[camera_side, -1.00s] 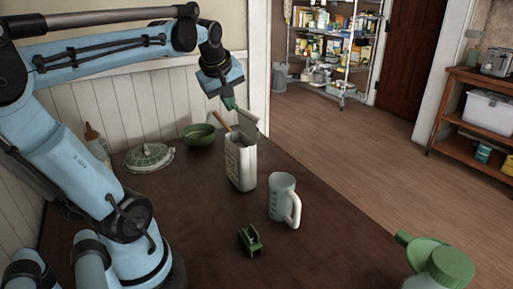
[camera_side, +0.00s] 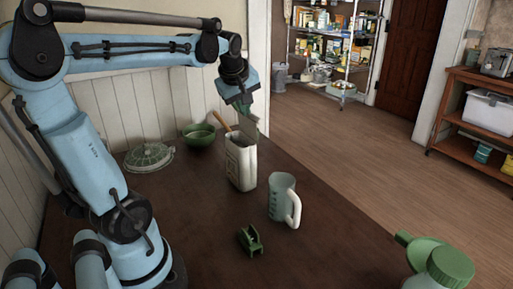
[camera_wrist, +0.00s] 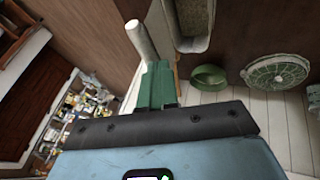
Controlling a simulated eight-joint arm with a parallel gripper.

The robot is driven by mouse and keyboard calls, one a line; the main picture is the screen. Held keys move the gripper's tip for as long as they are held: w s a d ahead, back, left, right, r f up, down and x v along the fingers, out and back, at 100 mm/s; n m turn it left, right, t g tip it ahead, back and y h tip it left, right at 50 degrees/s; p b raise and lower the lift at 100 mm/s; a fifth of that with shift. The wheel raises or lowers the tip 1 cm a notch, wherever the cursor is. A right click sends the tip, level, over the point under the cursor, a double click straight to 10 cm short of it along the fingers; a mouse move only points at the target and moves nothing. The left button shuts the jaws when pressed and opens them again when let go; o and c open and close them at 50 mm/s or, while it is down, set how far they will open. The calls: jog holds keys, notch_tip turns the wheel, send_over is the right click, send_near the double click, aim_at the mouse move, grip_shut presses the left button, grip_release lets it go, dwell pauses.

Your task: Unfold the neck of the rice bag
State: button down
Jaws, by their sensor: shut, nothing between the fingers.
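The rice bag (camera_side: 241,168) is a pale, upright, box-like bag with printing on its front, standing on the dark table. Its mouth looks open, and a pale flap (camera_side: 250,131) stands up at its right rear side. In the wrist view the bag's open mouth (camera_wrist: 193,18) is at the top, with grainy contents inside. My gripper (camera_side: 244,108) is shut and empty, its green fingers just above the flap. They also show in the wrist view (camera_wrist: 158,84), where a pale rod-like shape (camera_wrist: 142,40) ends beside them. I cannot tell whether they touch the flap.
A wooden handle (camera_side: 222,121) sticks up at the bag's left. A green bowl (camera_side: 199,136) and a glass-like lid (camera_side: 149,157) lie behind left. A measuring jug (camera_side: 282,197) and a green clip (camera_side: 250,240) stand in front. A green-capped container (camera_side: 450,268) is at front right.

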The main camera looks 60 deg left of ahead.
jog(key=shift+w, duration=0.75)
jog(key=shift+s+f, duration=0.1)
jog(key=shift+s, duration=0.1)
jog(key=shift+s+f, duration=0.1)
jog(key=shift+s, duration=0.75)
jog(key=s+a+v, duration=0.1)
jog(key=s+v, duration=0.1)
jog(key=v, duration=1.1)
jog(key=w+d+x, duration=0.1)
jog(key=w+x, duration=0.1)
jog(key=x, duration=1.1)
jog(key=shift+w+r, duration=0.3)
